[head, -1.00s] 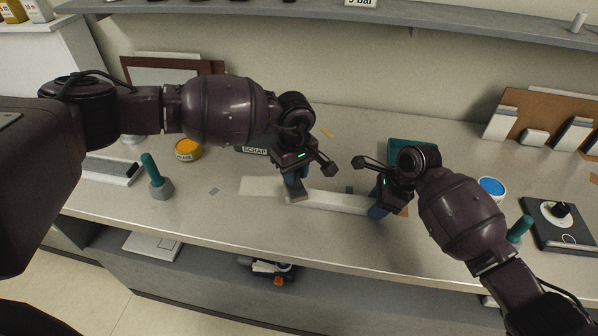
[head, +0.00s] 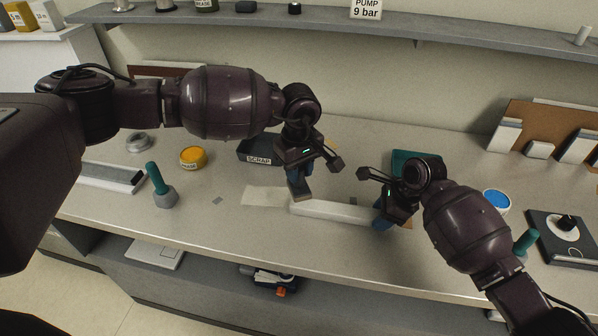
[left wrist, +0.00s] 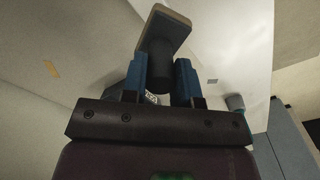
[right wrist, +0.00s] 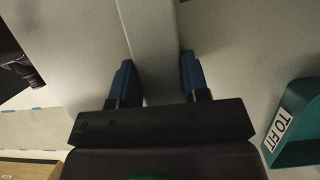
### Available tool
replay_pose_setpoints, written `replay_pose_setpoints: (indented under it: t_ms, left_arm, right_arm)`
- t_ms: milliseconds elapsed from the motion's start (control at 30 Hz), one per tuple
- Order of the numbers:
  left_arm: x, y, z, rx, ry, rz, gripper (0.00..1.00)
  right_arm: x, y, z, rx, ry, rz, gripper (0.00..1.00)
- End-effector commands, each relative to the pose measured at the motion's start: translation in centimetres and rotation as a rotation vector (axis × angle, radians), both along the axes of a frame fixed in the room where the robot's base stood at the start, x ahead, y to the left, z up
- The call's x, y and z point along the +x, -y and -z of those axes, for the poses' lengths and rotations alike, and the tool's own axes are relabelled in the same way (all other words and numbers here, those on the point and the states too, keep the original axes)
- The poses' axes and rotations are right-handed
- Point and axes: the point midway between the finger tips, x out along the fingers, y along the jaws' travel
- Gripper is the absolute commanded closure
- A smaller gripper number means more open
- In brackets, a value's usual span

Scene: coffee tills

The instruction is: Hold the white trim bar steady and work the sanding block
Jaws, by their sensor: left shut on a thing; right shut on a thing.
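The white trim bar (head: 340,210) lies on the counter in the middle of the head view. My right gripper (head: 383,217) is shut across its right part; in the right wrist view the bar (right wrist: 150,35) runs between the blue fingers (right wrist: 158,80). My left gripper (head: 299,178) is shut on the dark handle of the sanding block (head: 300,193), at the bar's left end. In the left wrist view the block (left wrist: 168,28) shows its flat tan-edged base, tilted in the picture. I cannot tell whether the block touches the bar.
A dark SCRAP tray (head: 258,158) and yellow tub (head: 193,157) stand behind on the left. A teal-handled tool (head: 160,185) stands left. A teal TO FIT tray (right wrist: 300,135) lies by my right gripper. A blue tub (head: 496,200) and black device (head: 560,236) are right.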

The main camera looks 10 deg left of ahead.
Motion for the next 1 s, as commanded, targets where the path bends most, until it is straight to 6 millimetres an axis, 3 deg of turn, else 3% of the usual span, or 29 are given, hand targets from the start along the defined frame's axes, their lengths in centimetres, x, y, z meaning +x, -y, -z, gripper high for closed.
replay_pose_setpoints:
  t_ms: [167,200,367,733,1000]
  left_arm:
    - [0.0,0.0,0.0,-0.001,0.001,0.000,0.92]
    - [0.0,0.0,0.0,-0.001,0.001,0.000,0.92]
    - [0.0,0.0,0.0,-0.001,0.001,0.000,0.92]
    - [0.0,0.0,0.0,-0.001,0.001,0.000,0.92]
    - [0.0,0.0,0.0,-0.001,0.001,0.000,0.92]
  right_arm:
    - [-0.1,0.0,0.1,-0.001,-0.002,-0.002,0.96]
    - [-0.1,0.0,0.1,-0.001,-0.002,-0.002,0.52]
    - [0.0,0.0,0.0,-0.001,-0.001,-0.001,0.28]
    - [0.0,0.2,-0.5,0.000,0.000,-0.001,0.28]
    - [0.1,1.6,-4.4,0.001,0.004,-0.001,0.28]
